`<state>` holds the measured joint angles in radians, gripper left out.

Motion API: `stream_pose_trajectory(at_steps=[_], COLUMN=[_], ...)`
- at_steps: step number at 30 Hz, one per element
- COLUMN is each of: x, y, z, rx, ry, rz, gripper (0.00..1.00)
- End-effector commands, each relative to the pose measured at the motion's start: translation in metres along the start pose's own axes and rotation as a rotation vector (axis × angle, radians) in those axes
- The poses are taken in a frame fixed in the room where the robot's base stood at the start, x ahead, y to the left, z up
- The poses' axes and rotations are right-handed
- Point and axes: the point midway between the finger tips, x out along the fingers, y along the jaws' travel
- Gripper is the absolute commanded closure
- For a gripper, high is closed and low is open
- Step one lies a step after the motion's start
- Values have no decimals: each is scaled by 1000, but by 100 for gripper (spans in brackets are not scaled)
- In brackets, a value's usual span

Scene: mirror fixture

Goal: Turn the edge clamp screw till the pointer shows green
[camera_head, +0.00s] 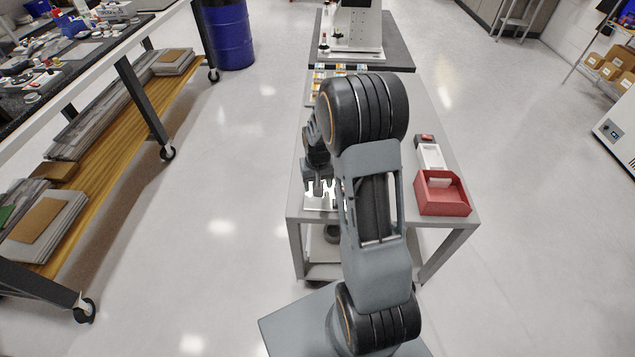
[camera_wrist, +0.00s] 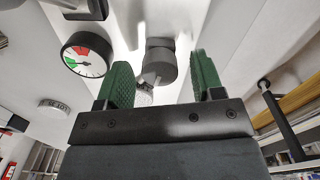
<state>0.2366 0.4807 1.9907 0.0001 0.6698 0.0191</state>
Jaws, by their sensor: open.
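In the wrist view, a dark grey cylindrical knob (camera_wrist: 160,60), which looks like the clamp screw, shows between the green fingers of my gripper (camera_wrist: 162,62). The fingers are open, with gaps on both sides of the knob. A round white dial (camera_wrist: 87,54) with red and green sectors is left of the left finger. Its dark pointer is too small to read surely. In the head view, my gripper (camera_head: 318,187) is low over a white plate (camera_head: 318,204) at the cart's near left; my arm hides much there.
The grey cart (camera_head: 432,100) also bears a red open bin (camera_head: 443,193) and a white block (camera_head: 430,155) at right. A white machine (camera_head: 357,28) stands behind. A workbench with shelves (camera_head: 130,85) is at left, beside a blue drum (camera_head: 229,35). Floor between is clear.

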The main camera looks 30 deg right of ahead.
Motion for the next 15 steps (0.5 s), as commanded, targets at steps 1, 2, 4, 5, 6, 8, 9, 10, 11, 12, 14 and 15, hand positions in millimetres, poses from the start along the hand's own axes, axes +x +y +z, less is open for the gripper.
stream_pose_trajectory(at_steps=[1, 2, 4, 5, 6, 8, 9, 10, 11, 12, 14, 15], x=[0, 0, -2, -3, -6, -14, -20, -25, -31, -39, -52, -61], y=[0, 0, 0, 0, 0, 0, 0, 0, 0, 0, 0, 0], z=[0, 0, 0, 0, 0, -1, -1, -1, -1, -1, -1, -1], rx=[0, 0, 0, 0, 0, 0, 0, 0, 0, 0, 0, 0], ry=[0, 0, 0, 1, 2, 4, 5, 5, 6, 6, 5, 6], rz=[0, 0, 0, 0, 0, 0, 0, 0, 0, 0, 0, 0], gripper=[39, 39, 39, 39, 39, 39, 39, 39, 39, 39, 39, 39])
